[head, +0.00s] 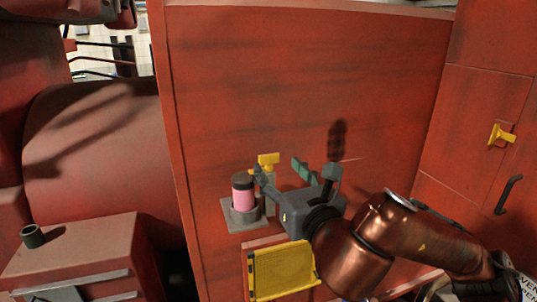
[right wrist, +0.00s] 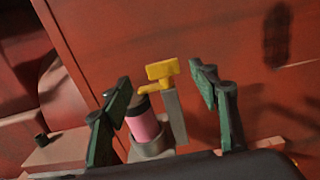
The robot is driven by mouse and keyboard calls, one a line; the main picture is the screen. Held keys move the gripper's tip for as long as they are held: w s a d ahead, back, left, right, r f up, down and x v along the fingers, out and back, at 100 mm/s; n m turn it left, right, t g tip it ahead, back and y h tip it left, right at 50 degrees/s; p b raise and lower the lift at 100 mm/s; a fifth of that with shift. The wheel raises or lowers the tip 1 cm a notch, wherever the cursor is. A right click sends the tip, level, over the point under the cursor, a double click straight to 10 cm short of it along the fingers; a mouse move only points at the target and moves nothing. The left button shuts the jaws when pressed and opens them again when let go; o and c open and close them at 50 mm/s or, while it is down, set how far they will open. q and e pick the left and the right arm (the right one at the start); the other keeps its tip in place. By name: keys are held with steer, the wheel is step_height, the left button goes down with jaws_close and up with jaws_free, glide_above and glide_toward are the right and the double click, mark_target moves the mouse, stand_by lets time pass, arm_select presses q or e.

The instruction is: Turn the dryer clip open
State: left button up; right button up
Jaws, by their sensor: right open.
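The dryer clip is most likely the yellow piece (head: 268,160) on top of a grey post, beside a pink canister with a dark top (head: 243,193) on a grey bracket (head: 240,218) at the red wall. In the right wrist view the yellow clip (right wrist: 160,74) lies between my fingers, farther off, with an arm reaching over the pink canister (right wrist: 145,122). My right gripper (head: 279,170) is open and empty in front of the clip; it also shows in the right wrist view (right wrist: 163,82). Contact with the clip cannot be told. My left gripper is not in view.
A yellow framed panel (head: 283,270) sits below the bracket. At the right are a yellow latch (head: 502,134) and a black handle (head: 508,195) on a red door. A red cabinet with a small dark cup (head: 33,237) stands at the left. The wall above is bare.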

mark_target(270, 156)
steer(key=p+x, duration=0.3)
steer(key=x, duration=0.4)
steer(key=shift+d, duration=0.1)
steer(key=shift+w, duration=0.35)
steer(key=c, duration=1.2)
